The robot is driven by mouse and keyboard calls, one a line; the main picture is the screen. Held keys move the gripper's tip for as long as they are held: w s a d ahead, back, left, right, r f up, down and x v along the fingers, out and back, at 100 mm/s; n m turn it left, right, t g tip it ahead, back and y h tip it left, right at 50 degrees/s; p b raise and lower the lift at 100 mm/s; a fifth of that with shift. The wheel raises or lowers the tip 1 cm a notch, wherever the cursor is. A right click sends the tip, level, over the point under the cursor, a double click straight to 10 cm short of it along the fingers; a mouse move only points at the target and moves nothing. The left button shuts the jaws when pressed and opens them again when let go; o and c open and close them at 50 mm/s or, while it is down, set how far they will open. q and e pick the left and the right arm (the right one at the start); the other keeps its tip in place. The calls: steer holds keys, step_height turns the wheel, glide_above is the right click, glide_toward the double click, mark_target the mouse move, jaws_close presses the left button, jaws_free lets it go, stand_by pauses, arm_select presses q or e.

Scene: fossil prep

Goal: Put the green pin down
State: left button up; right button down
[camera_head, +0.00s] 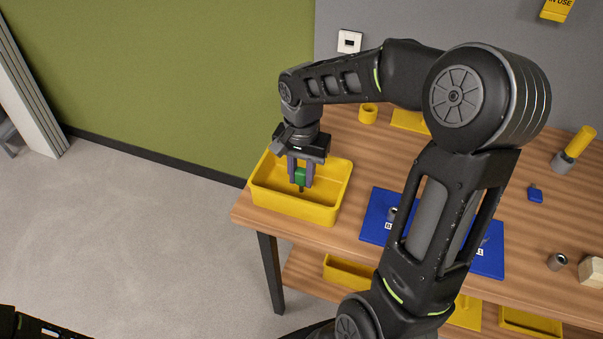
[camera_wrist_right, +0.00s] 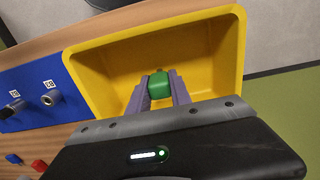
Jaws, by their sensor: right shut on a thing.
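The green pin (camera_head: 300,175) is between the purple-grey fingers of my right gripper (camera_head: 301,181), which is shut on it. They are over and partly within the outline of the yellow tray (camera_head: 311,211) at the left end of the table. In the right wrist view the green pin (camera_wrist_right: 160,86) sits between the fingertips, with the inside of the yellow tray (camera_wrist_right: 218,45) around it. I cannot tell whether the pin's lower end touches the tray floor. My left gripper is not in view.
A blue mat (camera_head: 375,228) with grey cylindrical parts lies right of the tray, partly behind my right arm. A yellow ring (camera_head: 368,114) stands at the back. A blue block (camera_head: 535,194) and a yellow-and-grey piece (camera_head: 574,149) are farther right. Yellow bins (camera_head: 347,272) sit on the lower shelf.

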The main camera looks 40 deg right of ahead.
steer(key=shift+f, duration=0.15)
steer(key=shift+f, duration=0.1)
steer(key=shift+f, duration=0.15)
steer(key=c, duration=1.2)
jaws_free()
step_height(320, 180, up, 13)
steer(key=shift+f+b, duration=0.2)
steer(key=shift+b, duration=0.4)
